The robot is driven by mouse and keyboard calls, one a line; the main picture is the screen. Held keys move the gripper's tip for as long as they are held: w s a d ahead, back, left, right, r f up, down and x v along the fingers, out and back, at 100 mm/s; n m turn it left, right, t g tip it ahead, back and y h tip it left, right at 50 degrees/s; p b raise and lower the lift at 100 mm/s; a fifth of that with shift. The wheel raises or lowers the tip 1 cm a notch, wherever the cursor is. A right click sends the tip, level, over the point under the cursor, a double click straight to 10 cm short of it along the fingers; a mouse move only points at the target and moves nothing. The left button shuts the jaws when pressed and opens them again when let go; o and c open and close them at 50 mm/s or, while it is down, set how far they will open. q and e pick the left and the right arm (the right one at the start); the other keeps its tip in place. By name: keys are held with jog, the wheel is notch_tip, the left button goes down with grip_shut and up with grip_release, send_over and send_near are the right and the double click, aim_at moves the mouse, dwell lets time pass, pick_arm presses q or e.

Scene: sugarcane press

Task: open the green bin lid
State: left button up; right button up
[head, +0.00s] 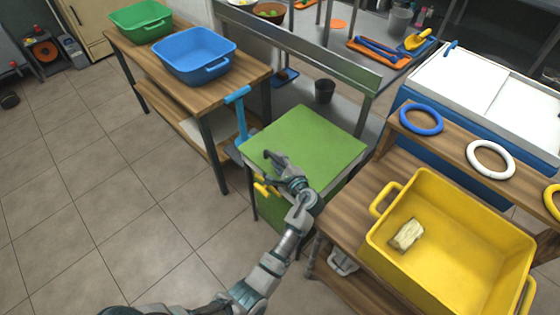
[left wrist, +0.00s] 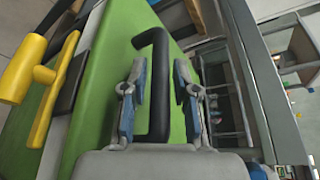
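The green bin (head: 315,145) stands in the middle of the head view, and its flat green lid looks closed. In the left wrist view, a black handle (left wrist: 157,75) stands out from the green surface (left wrist: 112,75). My left gripper (head: 274,160) is at the bin's near left edge. In the left wrist view, the left gripper's fingers (left wrist: 158,92) are apart, one on each side of the handle, with a gap showing on both sides. My right gripper is not in view.
A yellow handled thing (head: 265,188) sits just beside the left gripper. A yellow crate (head: 450,205) holding a pale block (head: 406,235) stands on the wooden table at right. A wooden table (head: 190,90) with blue and green tubs is at left. The tiled floor (head: 140,190) is clear.

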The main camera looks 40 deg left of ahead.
pick_arm(q)
grip_shut()
